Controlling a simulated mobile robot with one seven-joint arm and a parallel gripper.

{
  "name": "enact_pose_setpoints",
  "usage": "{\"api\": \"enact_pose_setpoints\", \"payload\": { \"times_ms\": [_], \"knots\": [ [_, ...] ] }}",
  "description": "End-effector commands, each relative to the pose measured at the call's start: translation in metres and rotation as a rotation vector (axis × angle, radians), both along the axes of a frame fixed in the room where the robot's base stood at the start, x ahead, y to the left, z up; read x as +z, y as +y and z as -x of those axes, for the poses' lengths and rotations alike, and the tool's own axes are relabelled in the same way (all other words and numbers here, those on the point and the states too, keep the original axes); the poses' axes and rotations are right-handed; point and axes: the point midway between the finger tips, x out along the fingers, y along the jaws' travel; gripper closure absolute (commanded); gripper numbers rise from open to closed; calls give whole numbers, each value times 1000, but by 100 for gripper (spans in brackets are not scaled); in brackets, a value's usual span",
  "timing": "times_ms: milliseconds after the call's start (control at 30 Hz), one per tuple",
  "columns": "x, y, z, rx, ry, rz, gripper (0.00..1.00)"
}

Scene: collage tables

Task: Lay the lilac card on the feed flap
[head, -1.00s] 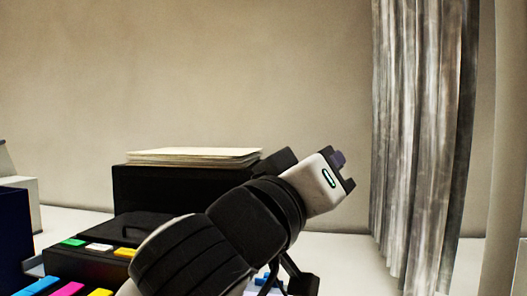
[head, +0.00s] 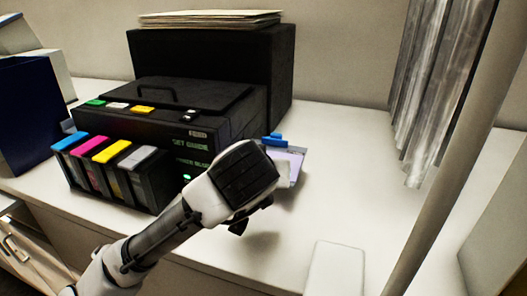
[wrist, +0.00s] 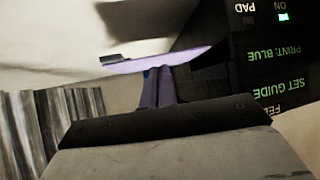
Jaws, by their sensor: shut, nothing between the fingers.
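A pale lilac card (head: 292,166) shows at the right side of the black printer (head: 225,108), partly hidden behind my wrist. A small blue piece (head: 275,139) stands at its upper edge. In the wrist view the lilac card (wrist: 165,60) is seen nearly edge-on, with a dark piece at its left end. My gripper (wrist: 159,76) is shut, its purplish fingers empty and ending close to the card; I cannot tell whether they touch it. In the head view my wrist hides the fingertips. I cannot make out the feed flap clearly; my wrist may cover it.
Ink cartridges (head: 112,165) stand at the printer's front left. A black box (head: 215,58) topped with a paper stack (head: 210,18) is behind it. A dark blue box (head: 25,112) is at left. The white table (head: 345,165) is clear at right; a pale block (head: 335,272) is in front.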

Motion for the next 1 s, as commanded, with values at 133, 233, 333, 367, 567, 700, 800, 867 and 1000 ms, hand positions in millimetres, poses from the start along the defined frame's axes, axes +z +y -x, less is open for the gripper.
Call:
{"api": "enact_pose_setpoints", "payload": {
  "times_ms": [133, 233, 333, 367, 567, 700, 800, 867, 1000],
  "knots": [
    [3, -2, -34, 1, 4, 0, 100],
    [4, -4, -54, 1, 1, -1, 100],
    [3, -5, -72, 1, 1, 0, 100],
    [0, -4, -71, 1, 1, -1, 100],
    [-16, -6, -69, -2, -2, 3, 100],
    [-18, -5, -69, -1, 1, 2, 100],
    [-18, -5, -69, 0, 4, 1, 100],
    [-19, -5, -69, 0, 5, 1, 100],
    [-20, -6, -69, -1, 8, 1, 100]
  ]
}}
